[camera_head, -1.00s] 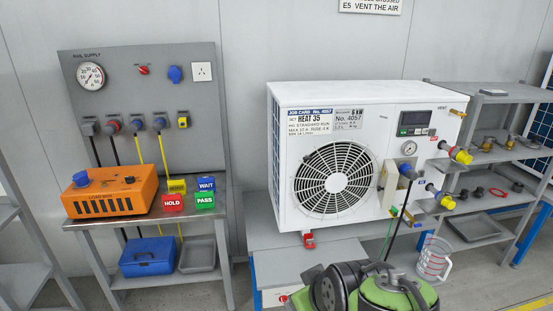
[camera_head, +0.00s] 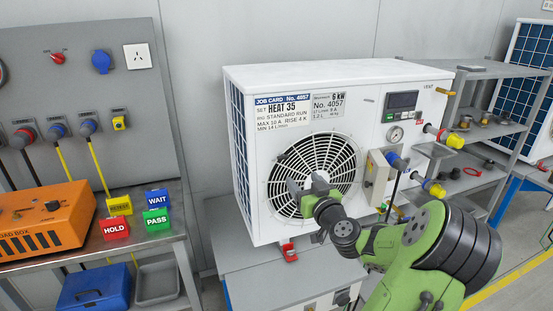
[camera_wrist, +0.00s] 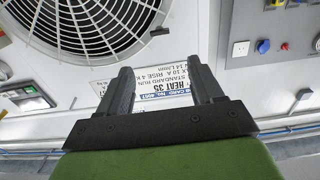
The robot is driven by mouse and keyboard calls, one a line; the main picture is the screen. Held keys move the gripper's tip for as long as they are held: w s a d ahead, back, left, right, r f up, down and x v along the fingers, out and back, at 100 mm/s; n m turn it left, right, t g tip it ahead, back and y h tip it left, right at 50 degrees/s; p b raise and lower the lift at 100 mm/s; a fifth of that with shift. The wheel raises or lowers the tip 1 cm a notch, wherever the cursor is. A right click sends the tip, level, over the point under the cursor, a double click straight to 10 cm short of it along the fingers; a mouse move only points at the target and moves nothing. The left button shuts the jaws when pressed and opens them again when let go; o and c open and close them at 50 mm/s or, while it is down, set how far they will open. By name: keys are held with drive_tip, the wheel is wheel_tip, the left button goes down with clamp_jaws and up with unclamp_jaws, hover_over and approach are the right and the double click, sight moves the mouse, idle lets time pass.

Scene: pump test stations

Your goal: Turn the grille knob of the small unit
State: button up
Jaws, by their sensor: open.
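The job card (camera_wrist: 165,83) shows behind and between the fingers. Part of the grille (camera_wrist: 85,22) shows at the upper left of the wrist view, its centre cut off. The gap between fingers and unit is hard to judge.
At left a bench holds an orange box (camera_head: 45,218) and coloured blocks (camera_head: 157,221).

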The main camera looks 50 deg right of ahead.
sight(284, 158)
drive_tip(key=p+x, duration=0.1)
drive_tip(key=x, duration=1.2)
drive_tip(key=shift+w+p, duration=0.1)
drive_tip(key=shift+p, duration=0.25)
drive_tip(key=c, duration=1.1)
drive_tip(key=shift+o, duration=0.2)
